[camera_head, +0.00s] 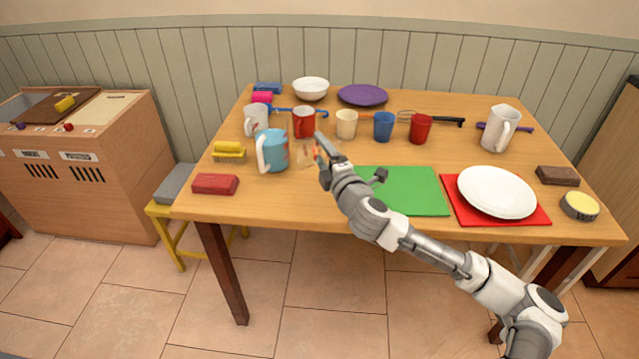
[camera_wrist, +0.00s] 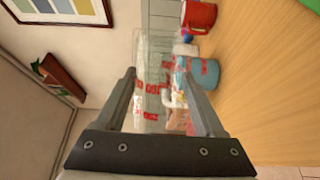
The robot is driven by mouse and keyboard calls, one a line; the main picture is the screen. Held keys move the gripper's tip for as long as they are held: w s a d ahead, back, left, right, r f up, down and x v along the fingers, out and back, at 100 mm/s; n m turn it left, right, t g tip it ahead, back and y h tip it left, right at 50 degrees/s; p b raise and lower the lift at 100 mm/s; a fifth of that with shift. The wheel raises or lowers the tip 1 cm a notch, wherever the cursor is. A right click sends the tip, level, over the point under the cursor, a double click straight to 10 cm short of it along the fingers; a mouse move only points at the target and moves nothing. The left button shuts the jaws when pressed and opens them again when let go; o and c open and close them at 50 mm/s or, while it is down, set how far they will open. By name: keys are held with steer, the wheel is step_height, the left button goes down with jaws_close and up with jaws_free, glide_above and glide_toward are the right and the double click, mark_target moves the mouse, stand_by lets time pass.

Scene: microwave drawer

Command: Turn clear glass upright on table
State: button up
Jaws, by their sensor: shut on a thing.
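The clear glass (camera_head: 309,152), with faint red-orange markings, is at the front left-middle of the table, beside the light blue mug. It also shows in the wrist view as a see-through shape (camera_wrist: 152,88) between my fingers. My gripper (camera_head: 321,146) is shut on the glass, with one finger on each side in the wrist view (camera_wrist: 157,76). The glass looks lengthwise across the wrist view, with the table at the right of that picture. Its exact tilt, and whether it touches the table (camera_head: 467,150), I cannot tell.
The light blue mug (camera_head: 273,150) stands close to the left. A red mug (camera_head: 303,122), a cream cup (camera_head: 346,124) and a blue cup (camera_head: 383,127) stand behind. A green board (camera_head: 405,192) lies to the right, partly under my arm. A red block (camera_head: 215,184) lies front left.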

steer(key=shift+m, duration=0.7)
steer(key=shift+f+m+b, duration=0.4)
steer(key=shift+m+b, duration=0.2)
steer(key=shift+b, duration=0.45)
steer(key=m+b, duration=0.2)
steer(key=shift+m, duration=0.3)
steer(key=shift+r+m+b, duration=0.35)
steer(key=shift+m+b, duration=0.05)
steer(key=shift+b, duration=0.35)
steer(key=shift+r, duration=0.1)
